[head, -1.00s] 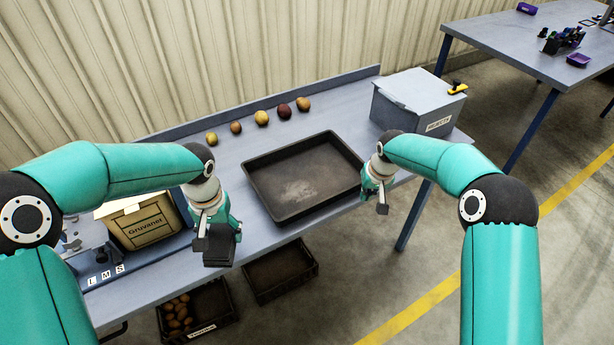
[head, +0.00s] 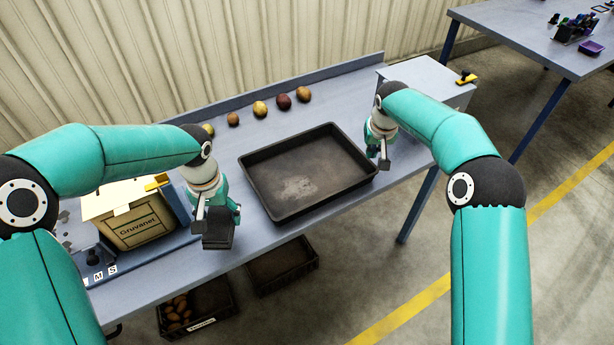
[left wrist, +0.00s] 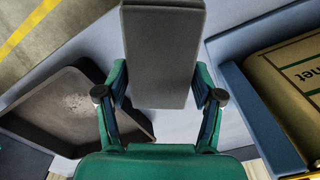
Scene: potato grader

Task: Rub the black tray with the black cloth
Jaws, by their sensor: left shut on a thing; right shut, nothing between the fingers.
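The black tray (head: 335,160) lies on the bench in the head view, with a pale dusty patch on its floor. It also shows in the left wrist view (left wrist: 40,120), partly hidden by my gripper. My left gripper (head: 217,214) is left of the tray, near the bench's front edge. It is shut on the black cloth (head: 217,237), which looks like a dark flat block apart from the tray. The cloth fills the upper middle of the left wrist view (left wrist: 162,60). My right gripper (head: 383,160) is shut and empty by the tray's right end.
Several potatoes (head: 260,108) lie in a row behind the tray. A Gruvanet carton (head: 140,226) stands at the left, and a grey box (head: 425,75) at the back right. Crates (head: 283,268) sit below the bench. Bare bench surrounds the tray.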

